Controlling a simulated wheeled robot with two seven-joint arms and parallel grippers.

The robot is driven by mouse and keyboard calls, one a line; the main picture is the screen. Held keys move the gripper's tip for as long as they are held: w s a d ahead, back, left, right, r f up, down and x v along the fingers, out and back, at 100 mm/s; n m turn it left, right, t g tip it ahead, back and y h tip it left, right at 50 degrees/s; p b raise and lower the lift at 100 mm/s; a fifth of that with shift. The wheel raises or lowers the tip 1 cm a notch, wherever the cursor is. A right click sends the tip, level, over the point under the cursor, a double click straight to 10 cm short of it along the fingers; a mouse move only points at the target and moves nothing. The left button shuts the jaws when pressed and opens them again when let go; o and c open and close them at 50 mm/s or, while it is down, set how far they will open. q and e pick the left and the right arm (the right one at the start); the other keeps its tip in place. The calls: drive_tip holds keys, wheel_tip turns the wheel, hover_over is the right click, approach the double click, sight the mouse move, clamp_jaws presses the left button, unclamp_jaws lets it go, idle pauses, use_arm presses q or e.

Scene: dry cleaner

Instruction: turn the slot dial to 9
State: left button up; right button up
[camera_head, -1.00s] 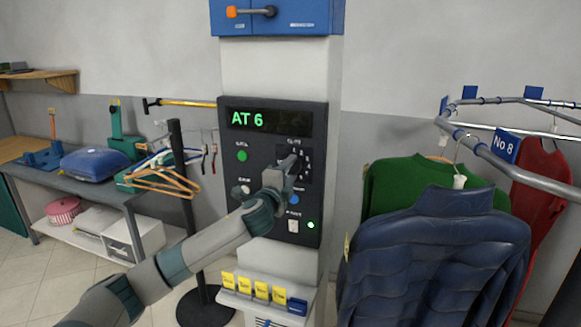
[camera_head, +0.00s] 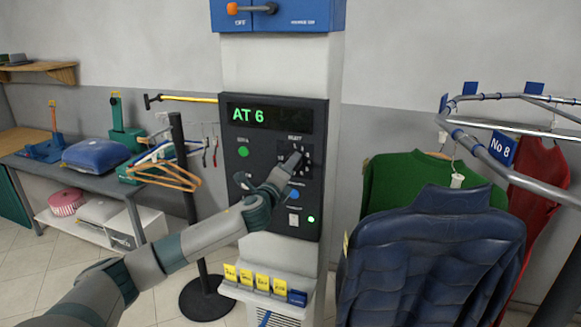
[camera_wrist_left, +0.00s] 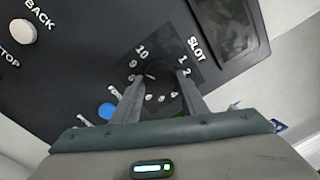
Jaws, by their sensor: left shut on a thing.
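The slot dial (camera_wrist_left: 158,74) is a dark round knob on a black control panel (camera_head: 262,205), ringed by white numbers. The wrist view shows 10, 9, 1 and 2 around it and the word SLOT. My left gripper (camera_wrist_left: 160,92) has one finger on each side of the dial and is shut on it. In the head view the left gripper (camera_head: 291,161) reaches the dial (camera_head: 302,154) from the lower left and covers part of it. Where the dial's pointer stands cannot be told. The green display (camera_head: 270,117) reads AT 6. My right gripper is not in view.
A green button (camera_head: 243,152), a blue button (camera_head: 295,195) and a white switch (camera_head: 293,219) sit close around the dial. Jackets (camera_head: 430,250) hang on a rail at the right. A stand with hangers (camera_head: 165,175) is at the left. Yellow tags (camera_head: 262,282) stand below.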

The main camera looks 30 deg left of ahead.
use_arm(q)
drive_tip(key=o, duration=1)
drive_tip(key=shift+o, duration=0.2)
drive_tip(key=shift+s+f, duration=0.1)
drive_tip(key=b+v, duration=0.7)
drive_tip(key=v, duration=1)
drive_tip(key=shift+d, duration=0.15)
